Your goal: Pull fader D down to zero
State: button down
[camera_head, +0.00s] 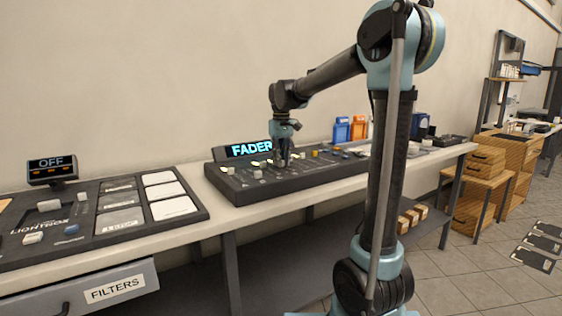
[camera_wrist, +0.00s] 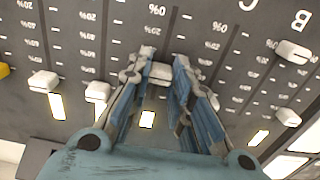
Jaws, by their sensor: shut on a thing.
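The dark fader console (camera_head: 240,188) stands on the long bench, with a display reading "FADER" (camera_head: 250,149) at its back. My gripper (camera_head: 282,162) points down onto the console. In the wrist view my gripper (camera_wrist: 160,76) is shut on a light grey fader cap (camera_wrist: 160,72). The cap sits between the two fingertips, with percent marks beside its track. The letters C (camera_wrist: 252,5) and B (camera_wrist: 299,20) show to its right, upside down. The held fader's own letter is out of view.
Neighbouring fader caps stand close on both sides, at the left (camera_wrist: 97,92) and at the right (camera_wrist: 288,117). A lightbox panel (camera_head: 100,230) lies left on the bench. Orange (camera_head: 341,129) and blue (camera_head: 358,128) boxes stand behind the console.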

aim_at(291, 172)
jog(key=s+d, duration=0.2)
jog(key=s, duration=0.1)
jog(key=s+d, duration=0.1)
jog(key=s, duration=0.1)
jog(key=shift+s+d, duration=0.15)
jog(key=shift+d, duration=0.2)
jog(key=c, duration=1.4)
grip_release()
jog(key=shift+c, duration=0.2)
jog(key=shift+r, duration=0.1)
notch_tip(291, 172, up, 12)
